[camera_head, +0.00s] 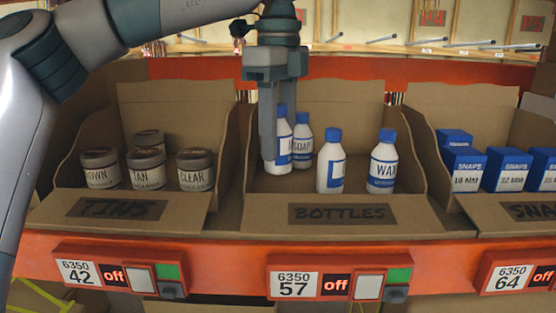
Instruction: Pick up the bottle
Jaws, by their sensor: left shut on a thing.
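Several white bottles with blue caps and labels stand in the cardboard box marked BOTTLES (258,214). My left gripper (275,145) comes down from above into the left part of this box. It is shut on the leftmost bottle (284,146), which is upright and partly hidden by a finger. I cannot tell whether its base touches the box floor. The soap bottle (303,148) stands just behind and to the right. A bottle with a partly visible label (331,168) and the wax bottle (382,168) stand farther right. My right gripper is not in view.
The TINS box (182,212) with several tins (147,170) is on the left. The SNAPS box (470,201) with several blue cartons (505,170) is on the right. An orange shelf edge (232,262) with number tags runs below. The BOTTLES box's back wall rises behind the bottles.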

